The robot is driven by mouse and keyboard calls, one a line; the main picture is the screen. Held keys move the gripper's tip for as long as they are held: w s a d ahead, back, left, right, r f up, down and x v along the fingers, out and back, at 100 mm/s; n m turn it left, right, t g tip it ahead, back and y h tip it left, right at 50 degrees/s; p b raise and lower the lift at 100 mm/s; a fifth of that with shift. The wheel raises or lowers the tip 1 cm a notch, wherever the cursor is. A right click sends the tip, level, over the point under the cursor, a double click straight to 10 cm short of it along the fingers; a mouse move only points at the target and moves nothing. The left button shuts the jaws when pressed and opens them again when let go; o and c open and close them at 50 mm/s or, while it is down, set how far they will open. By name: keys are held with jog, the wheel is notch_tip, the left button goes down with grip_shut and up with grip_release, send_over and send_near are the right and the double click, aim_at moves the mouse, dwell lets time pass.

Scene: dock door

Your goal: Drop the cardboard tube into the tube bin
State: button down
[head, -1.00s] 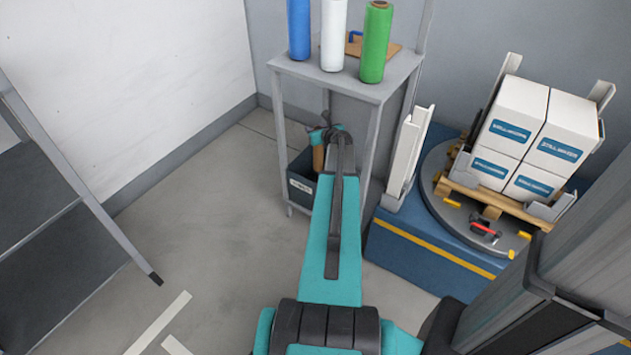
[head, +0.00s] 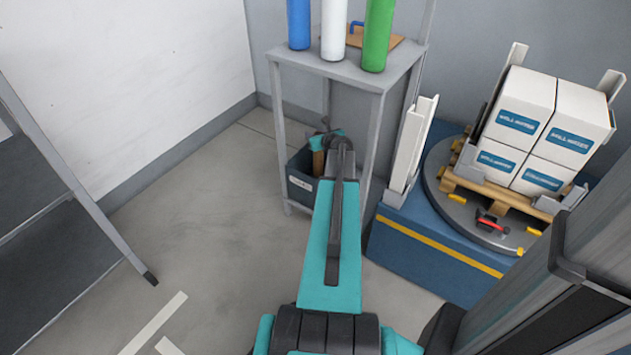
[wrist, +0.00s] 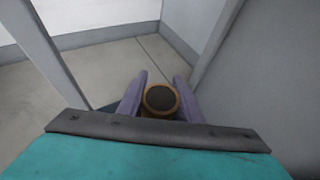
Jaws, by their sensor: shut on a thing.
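The cardboard tube (head: 318,160) is brown and hangs upright below my gripper (head: 323,138) in the head view. Its lower part is hidden by the bin's edge. In the wrist view, the open round end of the tube (wrist: 161,99) sits between the two purple fingers of my gripper (wrist: 160,98), which is shut on it. The tube bin (head: 301,187) is a dark box with a white label, under the grey stand. The tube is over or partly inside its opening; I cannot tell how deep.
The grey stand (head: 346,72) holds blue, white and green rolls above the bin, and its legs flank my arm. A blue platform (head: 425,268) with a turntable and boxed pallet is at the right. A dark-panelled frame (head: 75,170) stands left. Floor between is clear.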

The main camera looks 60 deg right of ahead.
jog(key=shift+f+b, duration=0.3)
jog(key=shift+f, duration=0.15)
jog(key=c, duration=1.2)
grip_release()
jog(key=p+v, duration=0.3)
jog(key=v, duration=1)
jog(key=shift+s+a+r, duration=0.15)
jog(key=shift+s+a, duration=0.05)
jog(key=shift+s, duration=0.1)
jog(key=shift+w, duration=0.1)
